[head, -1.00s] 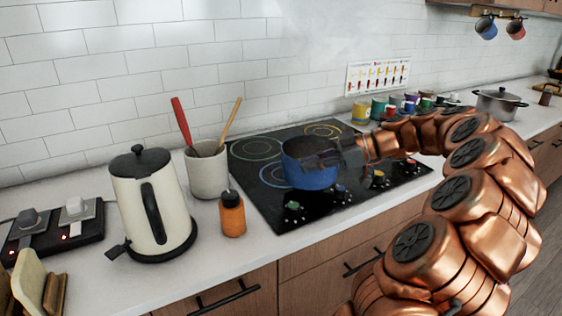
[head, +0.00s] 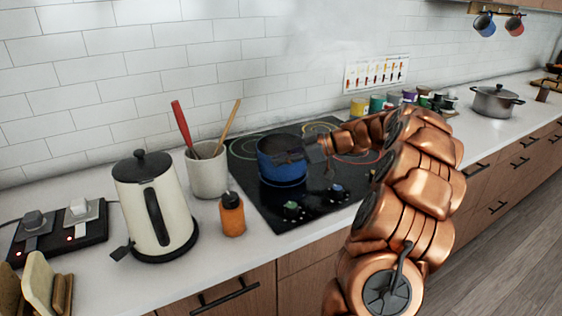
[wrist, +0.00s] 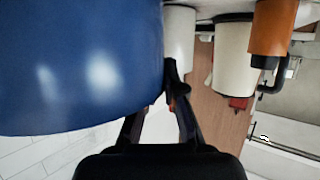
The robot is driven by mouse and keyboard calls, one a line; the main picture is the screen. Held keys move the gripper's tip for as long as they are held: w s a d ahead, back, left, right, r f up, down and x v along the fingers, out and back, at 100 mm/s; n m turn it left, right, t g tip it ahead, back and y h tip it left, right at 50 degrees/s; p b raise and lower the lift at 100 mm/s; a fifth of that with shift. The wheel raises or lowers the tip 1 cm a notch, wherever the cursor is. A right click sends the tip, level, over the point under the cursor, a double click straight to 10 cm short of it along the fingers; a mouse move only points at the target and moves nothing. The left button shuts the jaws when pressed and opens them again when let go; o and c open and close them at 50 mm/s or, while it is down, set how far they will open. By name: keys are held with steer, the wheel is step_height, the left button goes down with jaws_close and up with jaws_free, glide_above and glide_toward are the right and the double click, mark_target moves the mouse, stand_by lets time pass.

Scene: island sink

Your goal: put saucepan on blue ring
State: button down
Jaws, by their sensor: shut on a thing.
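The blue saucepan (head: 283,168) is upright over the front-left part of the black cooktop (head: 262,205). I cannot tell whether its base touches the glass. My gripper (head: 306,151) is at its right side, shut on it, apparently at the handle, which is mostly hidden. In the wrist view the saucepan (wrist: 80,70) fills the upper left, beside my gripper's dark fingers (wrist: 165,105). The blue ring is hidden under or behind the pan in the head view.
A crock with utensils (head: 207,175), an orange bottle (head: 232,216) and a cream kettle (head: 150,205) stand left of the cooktop. Control knobs (head: 293,210) line its front. Several small cans (head: 377,104) and a grey pot (head: 494,101) stand farther right.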

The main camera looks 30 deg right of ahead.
steer(key=shift+f, duration=0.65)
steer(key=shift+f, duration=0.15)
steer(key=c, duration=1.3)
jaws_free()
steer(key=shift+r, duration=0.2)
steer(key=b+v, duration=0.2)
steer(key=v, duration=1)
steer(key=shift+f, duration=0.2)
